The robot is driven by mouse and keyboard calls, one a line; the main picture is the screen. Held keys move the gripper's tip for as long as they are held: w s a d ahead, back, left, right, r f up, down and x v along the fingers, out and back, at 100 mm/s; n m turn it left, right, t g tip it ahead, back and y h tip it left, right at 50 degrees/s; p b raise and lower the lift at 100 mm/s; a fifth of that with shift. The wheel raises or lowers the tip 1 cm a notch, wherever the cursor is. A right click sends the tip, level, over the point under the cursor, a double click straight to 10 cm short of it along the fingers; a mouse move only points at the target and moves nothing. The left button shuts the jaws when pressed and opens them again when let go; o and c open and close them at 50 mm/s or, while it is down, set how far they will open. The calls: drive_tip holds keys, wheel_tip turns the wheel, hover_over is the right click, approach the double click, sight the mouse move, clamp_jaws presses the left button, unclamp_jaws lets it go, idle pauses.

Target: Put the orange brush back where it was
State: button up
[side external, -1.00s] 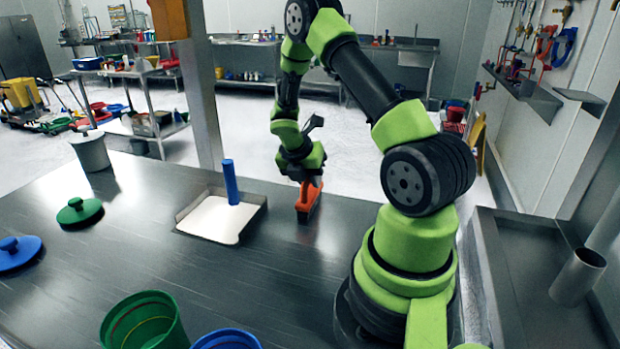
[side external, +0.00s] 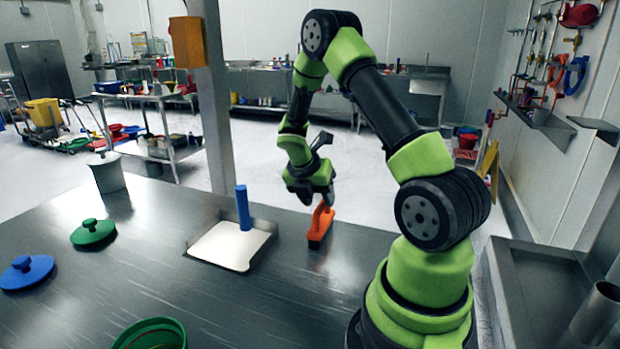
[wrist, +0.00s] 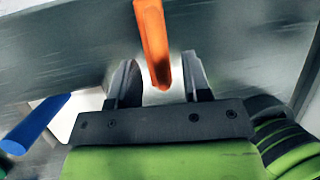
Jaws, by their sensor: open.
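In the wrist view the brush handle (wrist: 153,42) lies ahead of my gripper (wrist: 158,82), with the two fingers spread apart and clear space on both sides. The jaws are open and hold nothing. The brush's underside is mostly hidden.
A green bucket (side external: 150,335) is in front. A post rises behind the table.

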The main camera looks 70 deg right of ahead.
drive_tip(key=a+r+m+t+y, duration=0.1)
drive_tip(key=a+r+m+t, duration=0.2)
drive_tip(key=a+r+m, duration=0.8)
drive_tip(key=s+a+r+m+t+y, duration=0.2)
drive_tip(key=s+a+r+m+t, duration=0.1)
drive_tip(key=a, duration=0.4)
drive_tip(key=s+a+r+m+t+y, duration=0.3)
drive_tip(key=s+a+r+m, duration=0.2)
drive_tip(key=a+r+m, duration=0.3)
drive_tip(key=shift+s+a+y, duration=0.15)
drive_tip(key=shift+a+y, duration=0.15)
